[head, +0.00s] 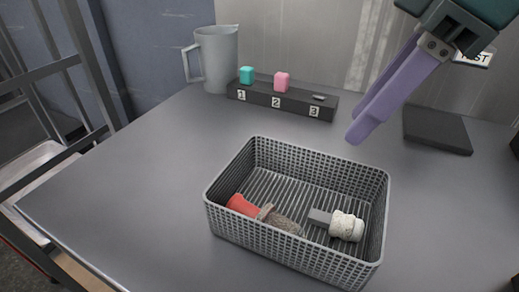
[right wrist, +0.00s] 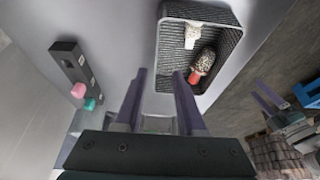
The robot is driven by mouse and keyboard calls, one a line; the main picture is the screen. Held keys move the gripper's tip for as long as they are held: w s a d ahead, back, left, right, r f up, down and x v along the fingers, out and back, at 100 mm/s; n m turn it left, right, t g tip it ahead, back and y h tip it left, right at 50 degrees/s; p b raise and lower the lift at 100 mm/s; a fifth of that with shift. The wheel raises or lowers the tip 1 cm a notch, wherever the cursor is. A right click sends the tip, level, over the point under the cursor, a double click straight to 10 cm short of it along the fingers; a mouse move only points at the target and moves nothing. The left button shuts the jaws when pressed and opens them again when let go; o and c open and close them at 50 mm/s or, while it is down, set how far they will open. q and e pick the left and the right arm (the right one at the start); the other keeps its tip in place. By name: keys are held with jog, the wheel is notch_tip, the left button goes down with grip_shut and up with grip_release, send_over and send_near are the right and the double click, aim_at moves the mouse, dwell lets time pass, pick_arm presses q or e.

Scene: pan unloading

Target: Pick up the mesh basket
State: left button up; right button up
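The grey mesh basket (head: 285,254) stands upright on the table in the head view. A red-handled brush (head: 243,205) and a white-headed item with a grey handle (head: 346,226) lie inside it. My right gripper (head: 360,122) has long purple fingers and hangs above and behind the basket's back right side, apart from it. In the right wrist view, its fingers (right wrist: 160,72) are spread and empty, and the basket (right wrist: 162,50) shows beyond them at the upper right. My left gripper (right wrist: 265,97) shows at the right of that view, off the table, with its fingers apart.
A grey pitcher (head: 216,62) stands at back left. A dark flat pad (head: 437,130) lies at back right. The table's left side is clear.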

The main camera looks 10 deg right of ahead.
aim_at(322, 153)
jog(key=x, duration=0.3)
jog(key=b+x, duration=0.1)
jog(key=x, duration=0.6)
jog(key=shift+w+r+b, duration=0.15)
jog(key=shift+w+b, duration=0.15)
jog(key=shift+w, duration=0.1)
grip_shut()
jog(key=shift+r, duration=0.1)
dwell(0.8)
